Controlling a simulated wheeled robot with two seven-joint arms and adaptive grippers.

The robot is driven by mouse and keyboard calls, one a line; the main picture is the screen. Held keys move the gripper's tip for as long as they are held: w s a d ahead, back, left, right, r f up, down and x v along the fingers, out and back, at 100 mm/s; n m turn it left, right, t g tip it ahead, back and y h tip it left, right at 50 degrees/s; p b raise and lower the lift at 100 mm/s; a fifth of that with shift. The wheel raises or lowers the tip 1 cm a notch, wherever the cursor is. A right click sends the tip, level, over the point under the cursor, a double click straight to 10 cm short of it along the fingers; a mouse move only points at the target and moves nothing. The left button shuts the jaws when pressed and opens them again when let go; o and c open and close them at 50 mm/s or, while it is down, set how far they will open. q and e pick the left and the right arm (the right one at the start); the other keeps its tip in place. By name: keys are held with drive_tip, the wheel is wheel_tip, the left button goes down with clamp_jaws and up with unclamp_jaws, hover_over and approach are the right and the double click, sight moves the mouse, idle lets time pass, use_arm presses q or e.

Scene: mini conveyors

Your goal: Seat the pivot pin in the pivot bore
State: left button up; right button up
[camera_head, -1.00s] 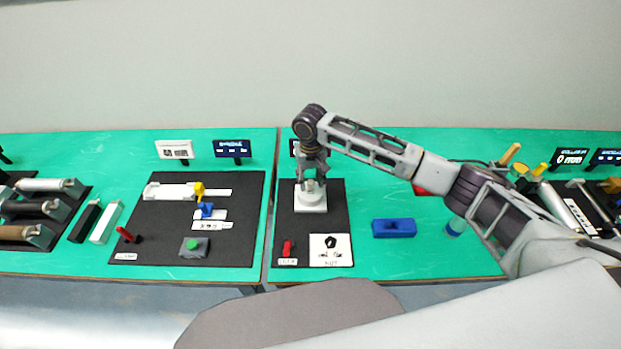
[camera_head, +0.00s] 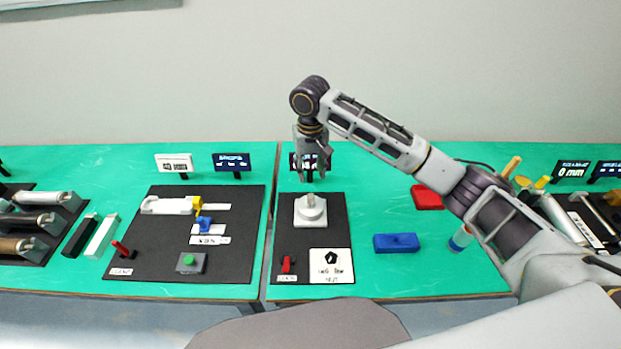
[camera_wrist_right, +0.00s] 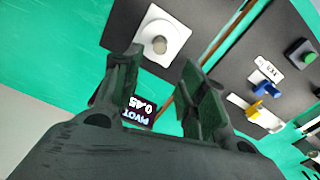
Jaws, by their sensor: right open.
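The white pivot block (camera_head: 311,216) sits near the far end of the right dark mat. A grey round pin top (camera_wrist_right: 160,45) shows at the middle of the block (camera_wrist_right: 178,32) in the right wrist view, where the bore is; how deep the pin sits cannot be told. My right gripper (camera_head: 313,179) is raised above and behind the block, apart from it. Its fingers (camera_wrist_right: 160,90) are spread with nothing between them. My left gripper is not in view.
A small dark display (camera_wrist_right: 140,110) reading PIVOT and 0.45 stands behind the block.

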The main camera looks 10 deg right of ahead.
drive_tip(key=shift+r, duration=0.75)
drive_tip(key=shift+s, duration=0.1)
